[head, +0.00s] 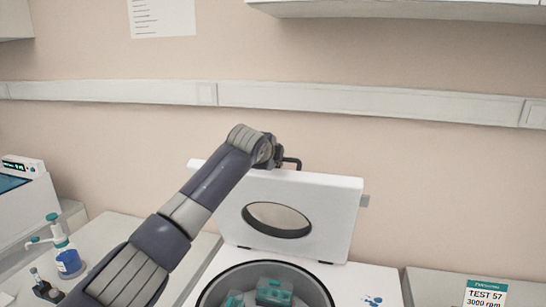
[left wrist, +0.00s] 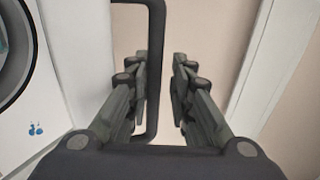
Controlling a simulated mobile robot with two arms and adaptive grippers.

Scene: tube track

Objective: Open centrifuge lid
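The white centrifuge lid (head: 338,203) stands raised, nearly upright, at the back of the centrifuge (head: 365,280) in the head view. It has a dark-rimmed oval window. A black bar handle (head: 293,161) shows at the lid's top edge. My left gripper (head: 274,152) is at that edge by the handle, its fingers small and partly hidden. In the left wrist view, the left gripper (left wrist: 160,75) has its fingers apart, and one side of the handle (left wrist: 153,100) lies in the gap, close to the left finger. My right gripper is not in view.
The open bowl (head: 222,295) holds teal parts. On the left bench are a blue-filled dispenser bottle (head: 68,262) and a white instrument (head: 22,205). A TEST 57 card (head: 485,293) stands at right. The wall is close behind the lid.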

